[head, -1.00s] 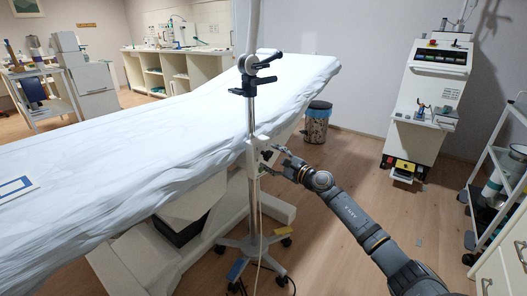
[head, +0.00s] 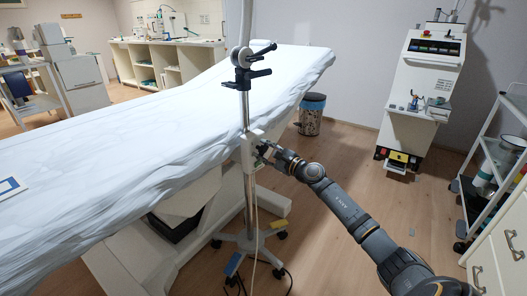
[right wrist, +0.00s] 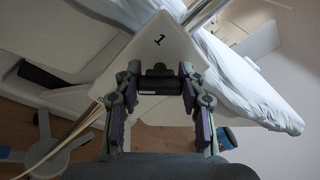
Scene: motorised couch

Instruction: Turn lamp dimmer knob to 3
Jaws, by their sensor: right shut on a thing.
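The dimmer box (head: 247,150) is a small white housing on the lamp's upright pole (head: 246,115), beside the couch edge. In the right wrist view its pale face (right wrist: 152,50) fills the upper middle and bears a black "1" above the knob. The dark dimmer knob (right wrist: 160,83) sits between my right fingers. My right gripper (head: 265,151) reaches the box from the right and is shut on the knob; it also shows in the right wrist view (right wrist: 159,88). Knob markings are too dark to read. In the head view the gripper hides the knob. My left gripper is not in view.
The couch (head: 130,140) with a white sheet lies left of and behind the pole. The wheeled pole base (head: 248,240) and a hanging cable (head: 256,215) are below.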

